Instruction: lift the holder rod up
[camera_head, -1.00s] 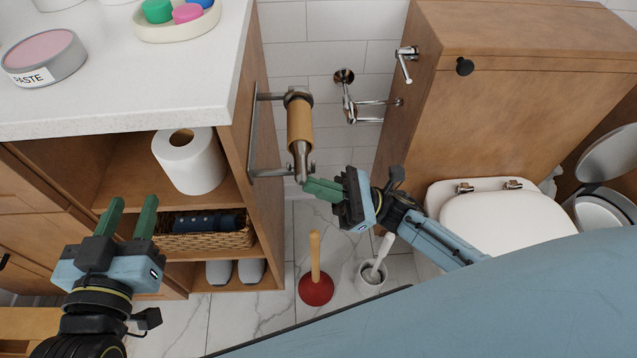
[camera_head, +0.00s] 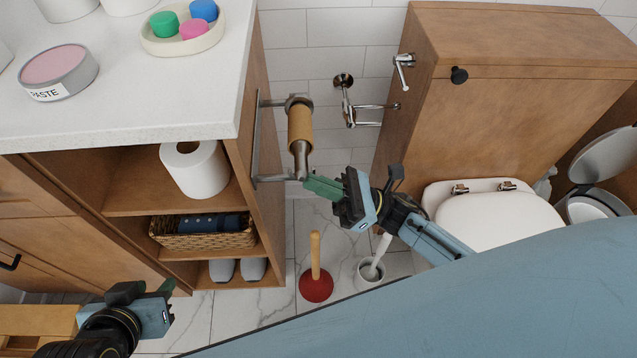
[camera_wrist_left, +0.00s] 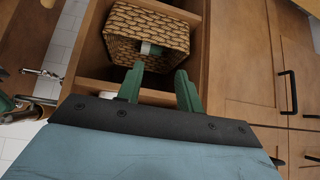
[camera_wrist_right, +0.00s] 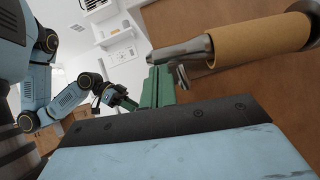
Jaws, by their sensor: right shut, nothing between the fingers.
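The holder rod (camera_head: 301,159) is a metal rod carrying a brown cardboard tube (camera_head: 299,126), on a metal wall bracket (camera_head: 256,140) at the cabinet's side. In the right wrist view, the rod's metal end (camera_wrist_right: 182,54) sticks out of the tube (camera_wrist_right: 262,42). My right gripper (camera_head: 309,183) is shut and empty, its fingertips close by the rod's near end. In its wrist view the fingers (camera_wrist_right: 157,85) are together beside that end; I cannot tell whether they touch it. My left gripper (camera_head: 168,292) is low at the left, away from the rod; its fingers (camera_wrist_left: 160,88) are apart and empty.
A cabinet with a white counter (camera_head: 130,105), a paper roll (camera_head: 195,168) and a wicker basket (camera_head: 205,238) stands left. A plunger (camera_head: 316,285) and a toilet brush (camera_head: 372,270) stand on the floor below my right gripper. The toilet (camera_head: 500,220) is right.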

